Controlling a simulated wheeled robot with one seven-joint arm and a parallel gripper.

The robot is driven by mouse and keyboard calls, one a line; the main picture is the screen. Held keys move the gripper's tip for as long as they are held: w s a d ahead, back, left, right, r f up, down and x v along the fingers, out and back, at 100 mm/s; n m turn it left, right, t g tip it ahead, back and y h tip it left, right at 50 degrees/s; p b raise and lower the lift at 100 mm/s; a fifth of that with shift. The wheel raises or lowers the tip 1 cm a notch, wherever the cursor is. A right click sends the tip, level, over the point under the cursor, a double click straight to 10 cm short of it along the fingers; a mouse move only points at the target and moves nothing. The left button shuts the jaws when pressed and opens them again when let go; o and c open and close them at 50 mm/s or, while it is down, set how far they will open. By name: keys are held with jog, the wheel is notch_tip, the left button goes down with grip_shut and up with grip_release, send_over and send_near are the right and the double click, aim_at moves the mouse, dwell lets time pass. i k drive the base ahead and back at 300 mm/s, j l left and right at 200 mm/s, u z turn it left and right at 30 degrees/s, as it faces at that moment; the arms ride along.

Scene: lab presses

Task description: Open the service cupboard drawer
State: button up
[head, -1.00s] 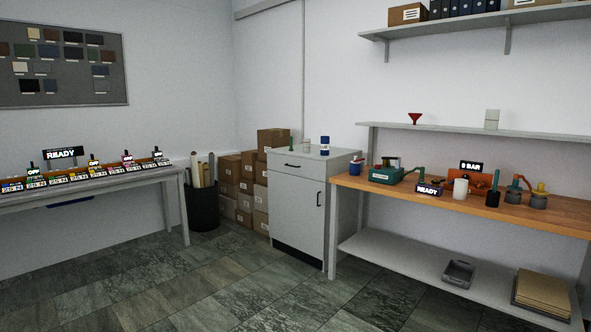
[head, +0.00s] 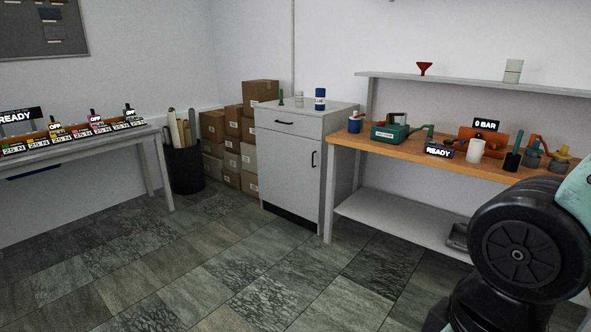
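The grey service cupboard (head: 288,172) stands against the back wall, in the middle of the head view. Its drawer (head: 287,124) is at the top, above a door, and looks shut. The drawer has a short dark horizontal handle (head: 284,122). The door below has a dark vertical handle (head: 313,159). Part of my arm shows at the lower right, well apart from the cupboard. My gripper is outside the view.
A wooden-topped workbench (head: 366,142) with several devices stands right of the cupboard. Stacked cardboard boxes (head: 248,158) and a dark bin (head: 186,170) stand to its left. A blue-and-white bottle (head: 320,99) is on the cupboard top. The tiled floor (head: 215,255) in front is clear.

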aim_at(305, 127)
jog(key=i+u, duration=0.25)
jog(key=i, duration=2.3)
jog(key=i+j, duration=0.1)
jog(key=i, duration=0.95)
jog(key=i+z, duration=0.15)
jog(key=i, duration=0.95)
jog(key=j, duration=0.1)
